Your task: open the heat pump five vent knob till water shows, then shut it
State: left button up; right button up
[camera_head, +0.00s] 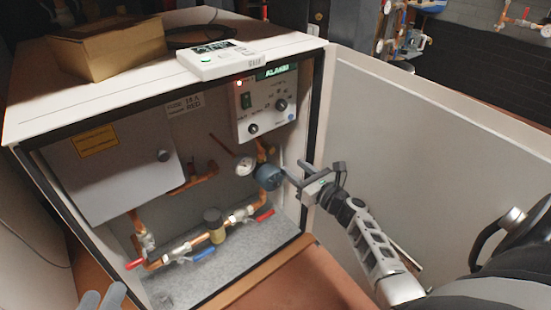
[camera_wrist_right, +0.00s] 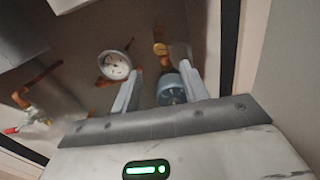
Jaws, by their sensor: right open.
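The heat pump cabinet (camera_head: 120,62) stands with its door open. A blue-grey round part (camera_head: 268,177) sits on the copper pipework below the control panel; I cannot tell whether it is the vent knob. In the right wrist view this round part (camera_wrist_right: 171,88) shows between the fingers of my right gripper (camera_wrist_right: 161,72). My right gripper (camera_head: 292,171) is open, close to the round part's right side in the head view; contact is not clear. My left gripper (camera_head: 102,293) shows only its fingertips at the bottom left, apart and empty. I see no water.
A dial gauge (camera_head: 245,165) sits just left of the round part. A control panel (camera_head: 264,103) is above it. Red-handled (camera_head: 264,215) and blue-handled (camera_head: 203,254) valves lie below. The open door (camera_head: 420,135) stands to the right of the cabinet opening.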

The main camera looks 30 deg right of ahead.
aim_at(272, 152)
jog(key=w+b, duration=0.1)
jog(key=w, duration=0.4)
jog(key=w+b, duration=0.1)
jog(key=w, duration=0.2)
jog(key=shift+a+f+b, duration=0.15)
jog(key=shift+a+b, duration=0.15)
jog(key=shift+b, duration=0.05)
pick_arm(q)
jog(key=shift+w+a+r+m+t+h, duration=0.1)
jog(key=shift+w+r+m+t+h, duration=0.1)
jog(key=shift+w+r+m+t, duration=0.35)
jog(key=shift+w+a+r+m+t+h, duration=0.15)
jog(key=shift+w+r+m+t+h, duration=0.1)
jog(key=shift+r+t, duration=0.5)
jog(key=shift+w+a+r+m+t+h, duration=0.15)
jog(key=shift+w+r+m+t, duration=0.2)
jog(key=shift+r, duration=0.5)
pick_arm(e)
jog(key=shift+w+a, duration=0.1)
jog(key=shift+w, duration=0.5)
grip_shut()
